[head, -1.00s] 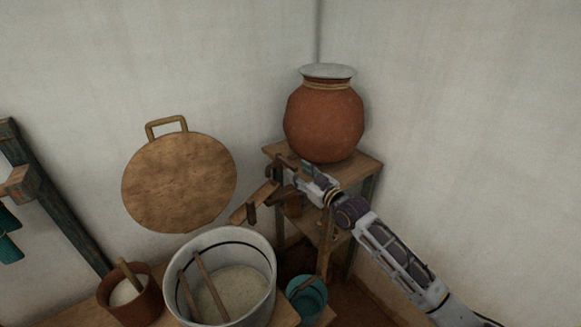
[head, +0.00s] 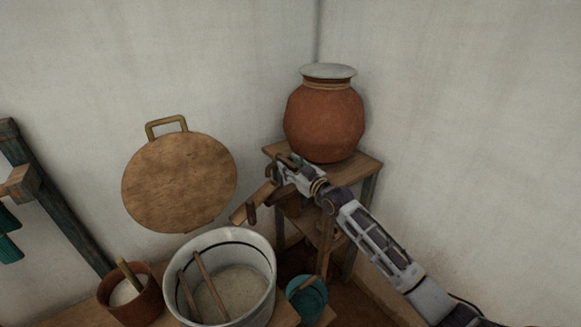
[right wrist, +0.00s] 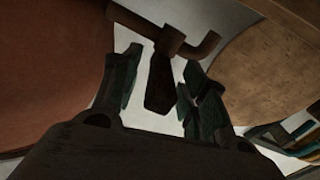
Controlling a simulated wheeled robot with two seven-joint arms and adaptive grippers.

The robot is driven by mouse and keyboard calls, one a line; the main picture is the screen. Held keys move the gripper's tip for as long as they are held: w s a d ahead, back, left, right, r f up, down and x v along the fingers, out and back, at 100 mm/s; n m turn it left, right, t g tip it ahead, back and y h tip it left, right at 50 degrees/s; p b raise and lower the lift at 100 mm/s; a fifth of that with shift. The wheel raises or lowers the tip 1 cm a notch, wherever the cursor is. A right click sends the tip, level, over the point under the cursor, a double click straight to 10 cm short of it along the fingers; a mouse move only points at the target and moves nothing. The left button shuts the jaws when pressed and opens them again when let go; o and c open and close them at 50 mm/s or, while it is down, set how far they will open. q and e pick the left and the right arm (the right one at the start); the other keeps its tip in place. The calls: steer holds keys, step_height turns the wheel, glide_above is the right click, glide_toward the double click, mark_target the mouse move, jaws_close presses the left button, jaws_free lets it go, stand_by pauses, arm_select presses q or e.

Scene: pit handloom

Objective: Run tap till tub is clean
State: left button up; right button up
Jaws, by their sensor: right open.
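A brown clay pot (head: 325,120) with a pale lid stands on a wooden stand in the corner. In the right wrist view, a dark tap (right wrist: 145,25) juts out beside the pot (right wrist: 50,60), with a flat handle (right wrist: 158,88) pointing toward me. My right gripper (head: 283,164) is at the pot's lower left. Its open fingers (right wrist: 163,70) lie on either side of the handle, with a gap showing on each side. The pale tub (head: 267,262) below holds cloudy, whitish contents and wooden sticks. Whether water runs is not visible. My left gripper is out of view.
A sloping wooden trough (head: 262,198) lies between stand (head: 372,165) and tub. A round wooden board (head: 180,182) is at the wall. A brown pot (head: 148,300) with a stick is left of the tub, a teal bucket (head: 309,302) right of it.

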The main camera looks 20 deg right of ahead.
jaws_close()
stand_by(0.6)
